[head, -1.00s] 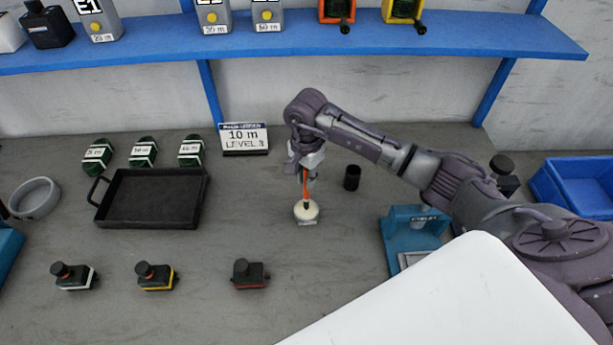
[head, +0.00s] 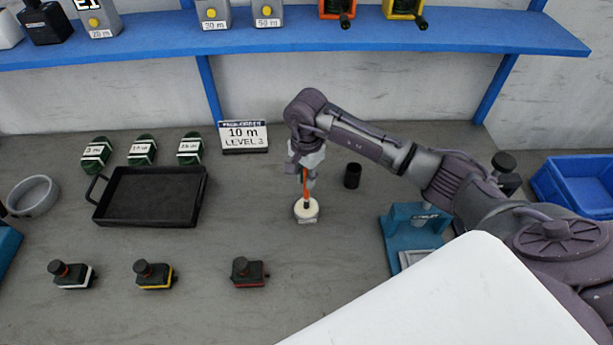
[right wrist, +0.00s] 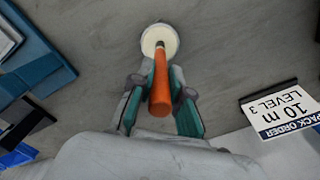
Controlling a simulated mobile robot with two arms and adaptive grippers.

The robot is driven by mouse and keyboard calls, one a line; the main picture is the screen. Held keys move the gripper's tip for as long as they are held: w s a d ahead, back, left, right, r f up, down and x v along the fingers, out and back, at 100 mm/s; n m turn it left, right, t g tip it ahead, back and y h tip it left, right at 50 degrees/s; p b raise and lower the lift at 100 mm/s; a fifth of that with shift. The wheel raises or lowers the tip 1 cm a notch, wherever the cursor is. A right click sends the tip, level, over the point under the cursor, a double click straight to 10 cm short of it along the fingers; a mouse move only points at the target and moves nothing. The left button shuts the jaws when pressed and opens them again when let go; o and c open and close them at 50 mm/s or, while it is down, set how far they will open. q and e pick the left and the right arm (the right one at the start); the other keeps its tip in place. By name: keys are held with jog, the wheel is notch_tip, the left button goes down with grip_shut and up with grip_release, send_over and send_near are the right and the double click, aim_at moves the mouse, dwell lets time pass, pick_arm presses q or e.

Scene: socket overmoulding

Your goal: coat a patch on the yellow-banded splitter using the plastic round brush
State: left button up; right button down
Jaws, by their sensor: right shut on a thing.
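My right gripper (head: 307,172) is shut on an orange-handled brush (head: 306,188), held upright above a round white pot (head: 307,217). In the right wrist view the gripper (right wrist: 160,112) has a finger on each side of the orange handle (right wrist: 160,85). The brush's dark lower end meets the white top of the pot (right wrist: 168,32); its bristles are hidden, so I cannot tell how deep they are. The yellow-banded splitter (head: 154,276), a small black box with a round knob, sits front left on the table, apart from the gripper. My left gripper is out of view.
A white-banded splitter (head: 72,275) and a red-banded one (head: 249,273) flank the yellow one. A black tray (head: 150,222), a sign (head: 244,136), a black cylinder (head: 352,176) and a teal device (head: 412,236) stand around. The table between the pot and splitters is clear.

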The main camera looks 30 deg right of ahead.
jog(key=shift+s+f+b, duration=0.1)
jog(key=shift+b, duration=0.2)
dwell(1.3)
jog(key=shift+r+p, duration=0.55)
jog(key=shift+r, duration=0.4)
jog(key=shift+r+p, duration=1.25)
jog(key=shift+r, duration=1.4)
